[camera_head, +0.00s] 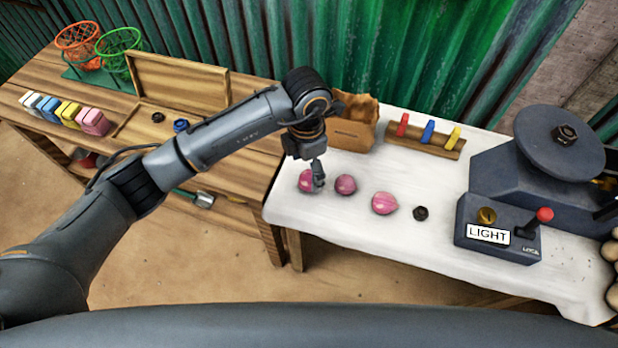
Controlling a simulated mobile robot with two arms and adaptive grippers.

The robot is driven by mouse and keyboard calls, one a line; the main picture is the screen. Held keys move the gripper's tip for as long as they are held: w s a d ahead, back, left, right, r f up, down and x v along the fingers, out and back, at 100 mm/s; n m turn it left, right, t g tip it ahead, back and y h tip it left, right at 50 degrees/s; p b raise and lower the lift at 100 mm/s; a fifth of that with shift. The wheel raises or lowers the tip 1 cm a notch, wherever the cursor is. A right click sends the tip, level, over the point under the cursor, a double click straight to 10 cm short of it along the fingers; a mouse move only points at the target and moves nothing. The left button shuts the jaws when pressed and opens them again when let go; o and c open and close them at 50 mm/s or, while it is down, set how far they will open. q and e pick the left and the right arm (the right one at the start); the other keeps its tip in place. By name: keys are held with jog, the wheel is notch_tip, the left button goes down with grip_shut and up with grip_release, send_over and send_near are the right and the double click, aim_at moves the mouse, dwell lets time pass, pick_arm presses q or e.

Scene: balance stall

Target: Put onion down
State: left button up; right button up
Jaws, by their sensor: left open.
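Several pinkish-purple onions are in a row on the white tablecloth (350,262). The leftmost onion (305,180) is right at my left gripper (318,182). The middle onion (345,185) and the right onion (384,203) sit apart on the cloth to its right. My left gripper points down and is open beside the leftmost onion, covering part of it. Whether a finger touches that onion cannot be told. My right gripper is not in view.
A small black nut (420,213) lies right of the onions. A balance machine (490,165) with a round plate and a box labelled LIGHT (500,238) stand at the right. A brown paper bag (352,125) and a wooden rack (425,138) stand behind. Bare cloth lies in front.

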aim_at(309, 174)
pick_arm(q)
jog(key=f, duration=0.5)
jog(key=shift+w+d+f+p, duration=0.1)
jog(key=shift+w+d+p, duration=0.15)
jog(key=shift+w+p, duration=0.15)
jog(key=shift+s, duration=0.1)
jog(key=shift+c, duration=0.5)
jog(key=c, duration=1.3)
